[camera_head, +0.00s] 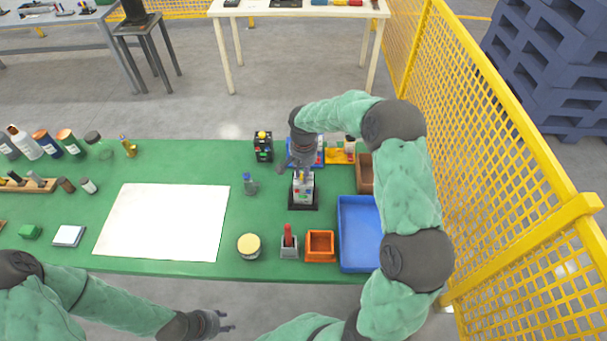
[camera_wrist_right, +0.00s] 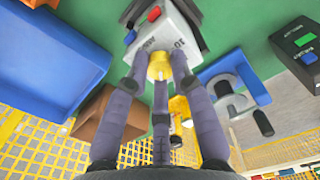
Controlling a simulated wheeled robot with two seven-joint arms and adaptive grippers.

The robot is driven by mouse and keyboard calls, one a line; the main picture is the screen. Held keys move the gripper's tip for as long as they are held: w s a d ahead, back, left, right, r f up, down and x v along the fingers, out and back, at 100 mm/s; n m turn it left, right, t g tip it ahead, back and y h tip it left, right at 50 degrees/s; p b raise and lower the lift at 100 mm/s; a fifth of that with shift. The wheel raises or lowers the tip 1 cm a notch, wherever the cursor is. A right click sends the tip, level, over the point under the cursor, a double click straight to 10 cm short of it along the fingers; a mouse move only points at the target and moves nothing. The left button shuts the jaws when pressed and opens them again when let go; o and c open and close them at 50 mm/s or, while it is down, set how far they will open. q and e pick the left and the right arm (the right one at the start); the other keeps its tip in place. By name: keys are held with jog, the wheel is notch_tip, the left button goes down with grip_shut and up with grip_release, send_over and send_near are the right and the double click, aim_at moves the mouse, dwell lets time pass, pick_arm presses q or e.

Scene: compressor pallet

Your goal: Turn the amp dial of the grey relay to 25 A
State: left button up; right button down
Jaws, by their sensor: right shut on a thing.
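The grey relay (camera_head: 303,188) stands upright on a black base on the green table, right of centre. In the right wrist view the relay (camera_wrist_right: 168,36) shows a red and a blue button, the printed marks 10 and 40, and a yellow dial (camera_wrist_right: 160,66). My right gripper (camera_head: 302,171) comes from above the relay; its fingers (camera_wrist_right: 160,80) are closed around the yellow dial. The dial's pointer and exact setting are hidden by the fingers. My left gripper (camera_head: 226,322) is empty, fingers apart, in front of the table's near edge.
A black relay (camera_head: 263,147) stands behind left. A blue tray (camera_head: 358,235), brown bin (camera_head: 365,173) and orange box (camera_head: 320,246) are to the right and front. A red-handled switch (camera_head: 288,242) stands in front. A white sheet (camera_head: 162,222) lies left. Yellow fencing (camera_head: 500,130) borders the right.

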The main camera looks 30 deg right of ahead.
jog(key=shift+w+m, duration=0.1)
jog(key=shift+m, duration=0.4)
dwell(0.4)
jog(key=c, duration=1.1)
grip_release()
jog(key=shift+o, duration=0.2)
jog(key=shift+r, duration=0.15)
notch_tip(320, 180, up, 12)
